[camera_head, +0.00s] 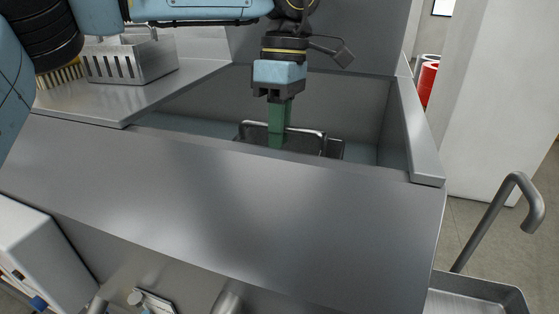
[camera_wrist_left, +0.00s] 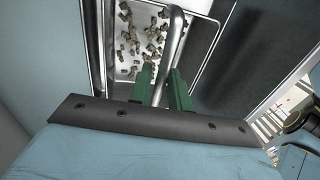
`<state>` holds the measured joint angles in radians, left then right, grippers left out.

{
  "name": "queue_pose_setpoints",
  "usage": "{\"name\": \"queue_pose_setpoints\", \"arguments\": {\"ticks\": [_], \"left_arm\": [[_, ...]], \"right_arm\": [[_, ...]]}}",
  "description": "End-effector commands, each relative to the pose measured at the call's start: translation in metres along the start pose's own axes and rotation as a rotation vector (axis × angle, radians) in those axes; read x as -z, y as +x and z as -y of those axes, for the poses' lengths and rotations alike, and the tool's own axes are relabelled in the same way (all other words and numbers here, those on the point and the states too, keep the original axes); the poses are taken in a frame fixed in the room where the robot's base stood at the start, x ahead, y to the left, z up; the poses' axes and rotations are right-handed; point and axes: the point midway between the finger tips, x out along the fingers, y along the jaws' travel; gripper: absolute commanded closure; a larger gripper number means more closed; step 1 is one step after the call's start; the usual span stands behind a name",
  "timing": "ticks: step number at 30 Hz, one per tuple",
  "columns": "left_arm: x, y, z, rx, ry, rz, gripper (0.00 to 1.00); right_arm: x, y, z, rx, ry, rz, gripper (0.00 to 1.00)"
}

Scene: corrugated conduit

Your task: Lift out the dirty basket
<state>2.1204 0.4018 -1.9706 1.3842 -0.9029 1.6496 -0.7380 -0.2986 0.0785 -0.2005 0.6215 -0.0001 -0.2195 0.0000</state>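The dirty basket is inside the sunken tank; in the head view only its dark metal rim and handle (camera_head: 312,143) show above the front wall. The left wrist view looks down into the basket (camera_wrist_left: 112,50), where many small brownish pieces lie on its bottom. My left gripper (camera_head: 277,138) points straight down into the tank. In the wrist view its green fingers (camera_wrist_left: 161,85) stand apart on either side of the basket's handle bar (camera_wrist_left: 174,40), with some gap seemingly left beside it. My right gripper is out of view.
A slotted metal basket (camera_head: 130,62) stands on the ledge left of the tank (camera_head: 400,120). The tank's walls surround my gripper on all sides. A metal tray cart with a bent handle (camera_head: 490,222) stands at the lower right. A red drum (camera_head: 427,84) is behind.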

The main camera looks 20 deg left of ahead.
Motion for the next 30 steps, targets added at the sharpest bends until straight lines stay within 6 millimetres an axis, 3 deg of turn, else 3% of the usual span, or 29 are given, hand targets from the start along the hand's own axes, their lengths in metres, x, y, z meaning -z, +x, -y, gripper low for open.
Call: {"name": "queue_pose_setpoints", "arguments": {"ticks": [1, 4, 18, 23, 30], "left_arm": [[0.000, 0.000, 0.000, 0.000, 0.000, 0.000, 0.88], [0.000, 0.000, 0.000, 0.000, 0.000, 0.000, 1.00], [-0.001, -0.004, 0.001, -0.002, 0.001, 0.001, 1.00], [-0.001, -0.027, 0.005, -0.003, 0.001, 0.002, 1.00], [-0.001, -0.075, 0.014, -0.002, 0.001, 0.001, 1.00]], "right_arm": [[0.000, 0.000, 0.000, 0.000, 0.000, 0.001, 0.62], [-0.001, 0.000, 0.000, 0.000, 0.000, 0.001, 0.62], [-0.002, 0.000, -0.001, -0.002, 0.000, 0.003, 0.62], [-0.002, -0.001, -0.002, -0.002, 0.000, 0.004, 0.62], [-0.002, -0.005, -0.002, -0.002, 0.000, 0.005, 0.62]]}}
